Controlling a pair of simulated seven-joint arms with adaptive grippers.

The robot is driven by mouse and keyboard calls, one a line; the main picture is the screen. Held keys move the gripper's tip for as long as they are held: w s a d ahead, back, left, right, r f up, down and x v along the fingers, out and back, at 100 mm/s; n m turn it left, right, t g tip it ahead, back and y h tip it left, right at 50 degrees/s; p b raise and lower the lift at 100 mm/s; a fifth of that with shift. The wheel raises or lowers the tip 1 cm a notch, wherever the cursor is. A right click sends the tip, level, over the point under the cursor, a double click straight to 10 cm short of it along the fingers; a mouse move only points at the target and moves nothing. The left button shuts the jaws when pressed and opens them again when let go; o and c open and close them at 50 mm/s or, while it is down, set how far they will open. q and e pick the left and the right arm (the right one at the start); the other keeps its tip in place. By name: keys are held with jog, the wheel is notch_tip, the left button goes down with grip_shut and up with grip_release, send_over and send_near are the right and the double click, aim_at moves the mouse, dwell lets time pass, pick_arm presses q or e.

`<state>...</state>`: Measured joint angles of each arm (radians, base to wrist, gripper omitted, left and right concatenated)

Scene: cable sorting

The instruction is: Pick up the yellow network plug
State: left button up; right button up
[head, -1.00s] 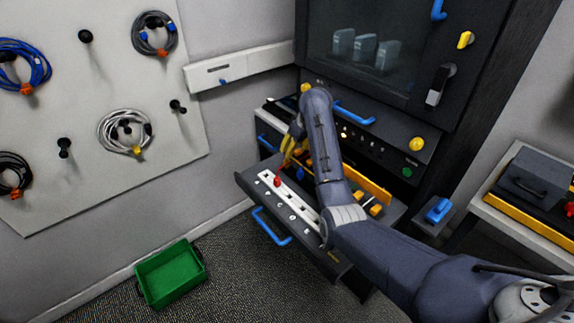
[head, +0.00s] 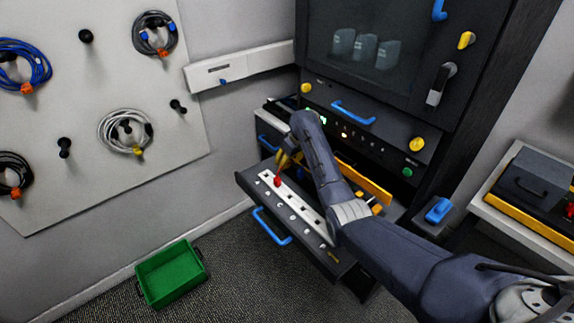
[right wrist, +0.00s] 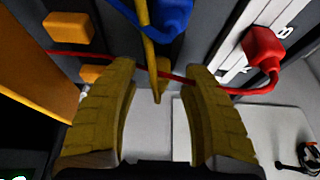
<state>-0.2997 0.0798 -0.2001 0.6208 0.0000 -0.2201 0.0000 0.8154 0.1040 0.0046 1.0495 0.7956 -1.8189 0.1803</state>
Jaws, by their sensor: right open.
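My right gripper (head: 281,163) is over the open drawer (head: 335,266), near the far end of its white lettered strip (head: 297,206). In the right wrist view its yellow fingers (right wrist: 160,95) are apart. A thin yellow piece (right wrist: 150,45) hangs between them, apart from both fingers as far as I can see. I cannot tell whether it is the yellow plug or its cable. A red cable (right wrist: 85,55) crosses between the fingers, from a red plug (right wrist: 262,45) at the strip. A blue plug (right wrist: 170,14) is just beyond. My left gripper is out of view.
My right arm hides part of the drawer. Orange-yellow blocks (right wrist: 68,27) lie in it. The dark cabinet (head: 400,120) stands close behind. A green bin (head: 171,273) is on the floor at left. Coiled cables (head: 125,130) hang on the wall board (head: 90,190).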

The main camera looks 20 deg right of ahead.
jog(key=shift+x, duration=0.85)
grip_shut()
